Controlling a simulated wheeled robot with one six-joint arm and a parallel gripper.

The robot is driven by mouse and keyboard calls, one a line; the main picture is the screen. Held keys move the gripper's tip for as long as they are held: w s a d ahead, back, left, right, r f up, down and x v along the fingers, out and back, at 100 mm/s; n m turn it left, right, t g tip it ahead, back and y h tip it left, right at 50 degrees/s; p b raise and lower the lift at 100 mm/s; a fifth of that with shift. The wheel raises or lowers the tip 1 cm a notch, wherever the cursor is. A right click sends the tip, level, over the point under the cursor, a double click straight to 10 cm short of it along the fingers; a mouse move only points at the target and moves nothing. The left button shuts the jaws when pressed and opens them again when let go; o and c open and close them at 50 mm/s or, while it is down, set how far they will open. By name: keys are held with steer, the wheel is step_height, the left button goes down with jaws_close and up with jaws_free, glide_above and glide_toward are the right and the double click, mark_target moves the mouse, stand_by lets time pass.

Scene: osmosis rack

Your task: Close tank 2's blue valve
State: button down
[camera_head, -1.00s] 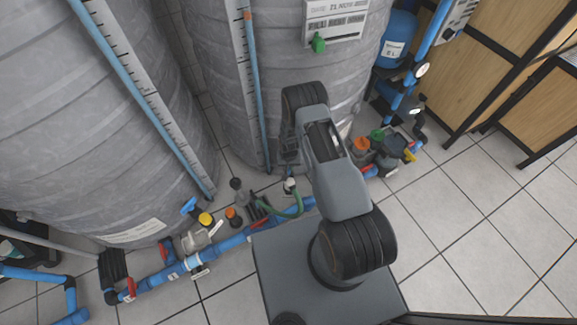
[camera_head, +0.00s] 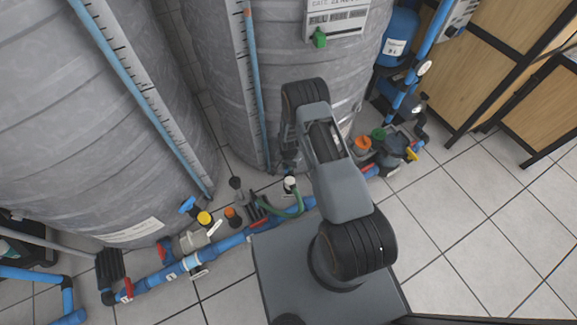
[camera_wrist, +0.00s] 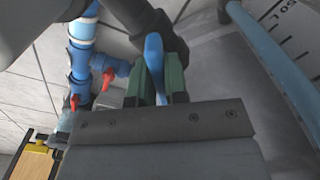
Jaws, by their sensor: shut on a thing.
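In the wrist view, my gripper (camera_wrist: 162,82) has its two green fingers closed on a blue valve handle (camera_wrist: 154,50). The handle stands between the fingers and rises past their tips. The dark valve body (camera_wrist: 135,14) shows behind it, partly covered. In the head view, my arm hides the held handle, and the gripper is hard to make out beside the middle grey tank (camera_head: 215,90). That tank carries a white label (camera_head: 335,18); I cannot read a tank number. Another blue handle (camera_head: 187,205) stands at the foot of the left tank (camera_head: 70,120).
A blue pipe (camera_head: 150,285) with red-handled valves runs low along the tanks. A red valve handle (camera_wrist: 108,78) and blue pipe (camera_wrist: 80,60) are left of my gripper in the wrist view. A pump (camera_head: 392,150) sits at right. Tiled floor (camera_head: 470,225) is clear at right.

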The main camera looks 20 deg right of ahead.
steer(key=m+b, duration=0.1)
steer(key=m, duration=0.4)
steer(key=shift+m, duration=0.3)
steer(key=m+b, duration=0.1)
steer(key=m, duration=0.4)
steer(key=shift+w+m, duration=0.15)
steer(key=shift+m, duration=0.15)
steer(key=c, duration=1.1)
jaws_free()
steer(key=shift+c, duration=0.2)
step_height(320, 180, up, 14)
steer(key=p, duration=0.4)
steer(key=shift+p, duration=0.35)
steer(key=shift+f, duration=0.1)
